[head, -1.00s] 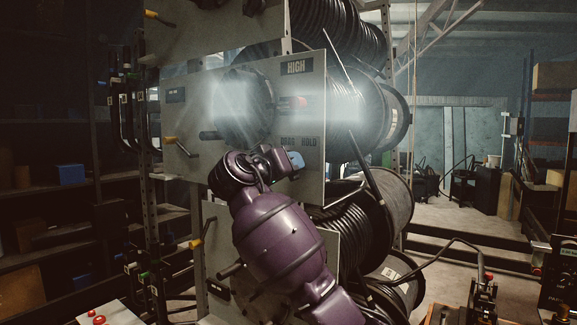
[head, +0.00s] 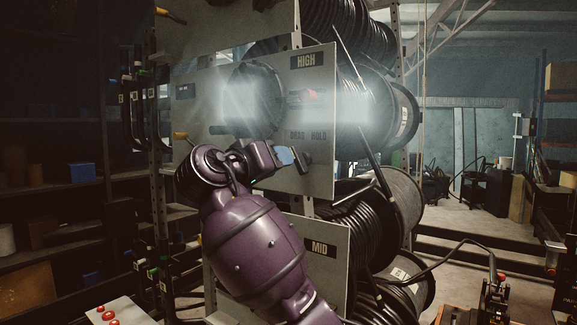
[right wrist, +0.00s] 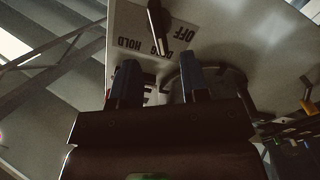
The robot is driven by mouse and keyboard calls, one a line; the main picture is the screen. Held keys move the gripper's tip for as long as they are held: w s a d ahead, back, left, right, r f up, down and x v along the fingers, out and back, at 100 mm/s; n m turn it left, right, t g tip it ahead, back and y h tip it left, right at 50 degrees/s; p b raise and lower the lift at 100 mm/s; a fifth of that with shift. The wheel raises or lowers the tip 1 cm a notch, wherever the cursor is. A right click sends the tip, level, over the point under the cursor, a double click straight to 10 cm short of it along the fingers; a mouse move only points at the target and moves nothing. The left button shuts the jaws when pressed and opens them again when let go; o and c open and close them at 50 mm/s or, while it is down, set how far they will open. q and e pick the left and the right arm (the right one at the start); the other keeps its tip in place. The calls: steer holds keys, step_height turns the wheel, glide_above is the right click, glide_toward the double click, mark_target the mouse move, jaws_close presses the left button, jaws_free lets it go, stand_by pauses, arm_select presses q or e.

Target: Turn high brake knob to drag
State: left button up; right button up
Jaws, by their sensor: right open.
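The HIGH panel (head: 318,170) is a pale upright plate with DRAG and HOLD printed on it in the head view. In the right wrist view it appears turned over, with HOLD, DRAG and OFF lettering. There the black brake knob (right wrist: 157,25) stands ahead of my fingers, in line with the gap between them. One end lies close to the DRAG lettering; its exact setting is hard to tell. My left gripper is out of view.
Black hose reels (head: 385,105) stand right behind the panel. A lower MID panel (head: 322,270) sits beneath it. A dark shelf with boxes (head: 82,172) is farther left; open floor (head: 450,210) lies at the right.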

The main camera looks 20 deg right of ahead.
steer(key=shift+v, duration=1.45)
steer(key=shift+r, duration=0.1)
